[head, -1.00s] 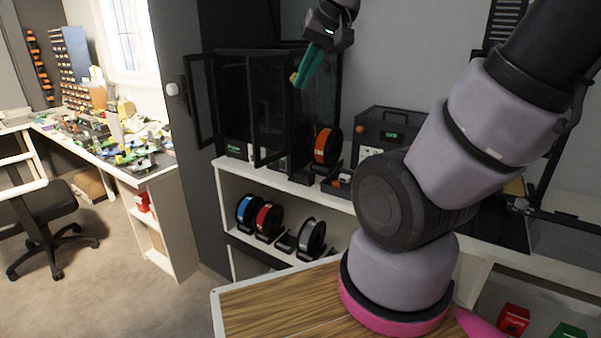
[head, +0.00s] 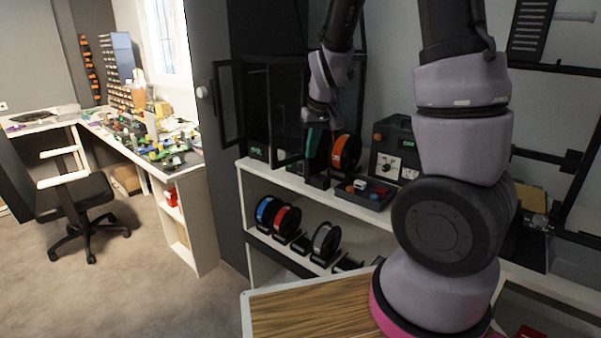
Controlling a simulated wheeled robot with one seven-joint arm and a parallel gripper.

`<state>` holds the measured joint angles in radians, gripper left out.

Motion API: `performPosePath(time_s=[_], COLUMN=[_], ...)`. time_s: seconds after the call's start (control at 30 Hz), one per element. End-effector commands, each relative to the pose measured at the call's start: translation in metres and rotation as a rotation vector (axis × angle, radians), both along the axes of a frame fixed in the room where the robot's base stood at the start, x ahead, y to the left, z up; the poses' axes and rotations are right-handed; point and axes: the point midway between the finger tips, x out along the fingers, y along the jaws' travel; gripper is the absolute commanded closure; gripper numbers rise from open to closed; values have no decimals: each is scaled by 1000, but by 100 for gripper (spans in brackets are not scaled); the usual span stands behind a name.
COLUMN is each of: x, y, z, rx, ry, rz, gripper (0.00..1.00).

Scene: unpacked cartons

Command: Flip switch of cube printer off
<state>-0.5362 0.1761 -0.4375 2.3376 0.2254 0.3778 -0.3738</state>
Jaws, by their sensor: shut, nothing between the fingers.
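The cube printer, as I take it, is the black box-shaped machine (head: 282,80) with glass doors, standing at the left end of the white shelf unit. Its doors stand swung open. A small green-lit label shows at its lower front. I cannot make out its switch. My gripper (head: 316,143) hangs with its teal fingers pointing down in front of the printer's right side. The fingers look closed and hold nothing. My wrist and fingers hide part of the printer's front, and I cannot tell whether they touch it.
An orange spool (head: 345,153) stands right of my gripper. A black box with a dial and sockets (head: 393,148) and a small tray (head: 364,193) are further right. Several spools sit on the lower shelf. A wooden tabletop (head: 310,308) is in front. Open floor lies left.

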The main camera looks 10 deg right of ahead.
Motion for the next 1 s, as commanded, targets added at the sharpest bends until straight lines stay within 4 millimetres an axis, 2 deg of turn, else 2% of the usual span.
performPosePath(time_s=[0.03, 0.2, 0.5, 0.73, 1.0], x=[5, 23, 50, 74, 109], y=[2, -1, -13, -22, -18], z=[-18, -68, -140, -174, -188], rx=[-42, -191, -503, -775, -1124], ry=[12, 24, 15, -16, -85], rz=[29, 128, 348, 551, 826], gripper=[100, 100, 100, 100, 100])
